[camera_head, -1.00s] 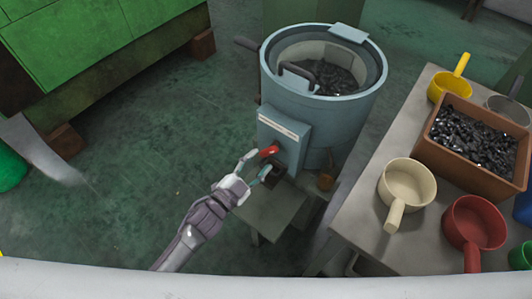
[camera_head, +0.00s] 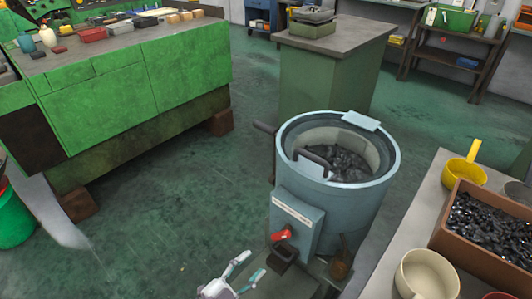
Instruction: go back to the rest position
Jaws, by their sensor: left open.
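My left gripper (camera_head: 240,277) shows at the bottom edge of the head view, with its fingers apart and nothing between them. It is below and left of the red switch (camera_head: 281,235) on the control box (camera_head: 297,220) of the blue-grey round machine (camera_head: 337,207), and apart from it. The machine's tub holds dark small parts (camera_head: 347,164). A dark block (camera_head: 282,256) sits just below the switch. Most of my left arm is below the picture. My right gripper is not in view.
A table (camera_head: 411,216) at right bears a brown box (camera_head: 479,259) of dark parts, a yellow scoop (camera_head: 463,170) and a cream scoop (camera_head: 427,276). A green bench (camera_head: 139,75) stands at left, a green cabinet (camera_head: 322,77) behind. Floor (camera_head: 150,230) at left is clear.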

